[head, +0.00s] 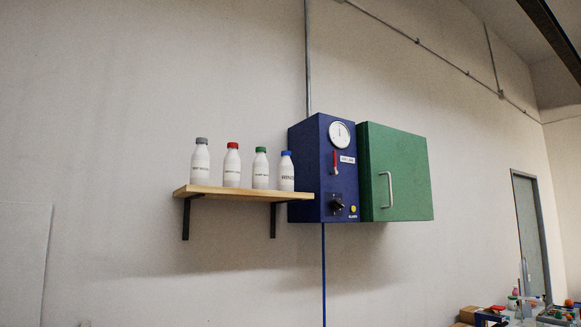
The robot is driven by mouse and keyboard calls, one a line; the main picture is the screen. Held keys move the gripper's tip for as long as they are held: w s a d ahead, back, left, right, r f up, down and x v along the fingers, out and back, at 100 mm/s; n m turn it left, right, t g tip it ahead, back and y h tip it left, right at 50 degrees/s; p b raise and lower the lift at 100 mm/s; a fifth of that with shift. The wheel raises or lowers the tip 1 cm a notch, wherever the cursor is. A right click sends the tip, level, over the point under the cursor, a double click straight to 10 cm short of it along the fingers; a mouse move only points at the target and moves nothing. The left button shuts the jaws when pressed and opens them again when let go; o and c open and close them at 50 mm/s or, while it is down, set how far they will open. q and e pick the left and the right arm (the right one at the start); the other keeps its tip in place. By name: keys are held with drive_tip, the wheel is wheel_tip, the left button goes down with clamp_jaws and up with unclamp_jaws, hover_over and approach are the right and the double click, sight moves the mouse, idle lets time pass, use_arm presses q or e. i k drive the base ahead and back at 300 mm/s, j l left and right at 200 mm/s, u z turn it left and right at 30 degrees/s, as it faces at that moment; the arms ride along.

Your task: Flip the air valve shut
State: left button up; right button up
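The drying oven hangs on the wall in the head view. Its blue control box (308,179) is on the left and its green door (401,165) is on the right. The air valve is a small red lever (335,159) on the front of the blue box, just below the round white gauge (339,135). The lever stands about upright, beside a small white label (347,160). A black knob (337,205) sits lower on the same face. Neither of my grippers shows in this view.
A wooden shelf (232,194) left of the box carries white bottles with grey, red, green and blue caps. The green door is closed, with a pale handle (387,190). Small clutter, including a cardboard box (469,314), stands at the bottom right. The wall below the oven is mostly clear.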

sight(335, 172)
drive_tip(key=i+l+u, duration=0.35)
drive_tip(key=l, duration=0.25)
drive_tip(key=i+l+u, duration=0.2)
drive_tip(key=i+l, duration=0.2)
drive_tip(key=l, duration=0.15)
drive_tip(key=i+l, duration=0.15)
drive_tip(key=l, duration=0.25)
drive_tip(key=i+l, duration=0.2)
drive_tip(key=l, duration=0.15)
drive_tip(key=i+l, duration=0.2)
drive_tip(key=l, duration=0.2)
drive_tip(key=j+u, duration=0.05)
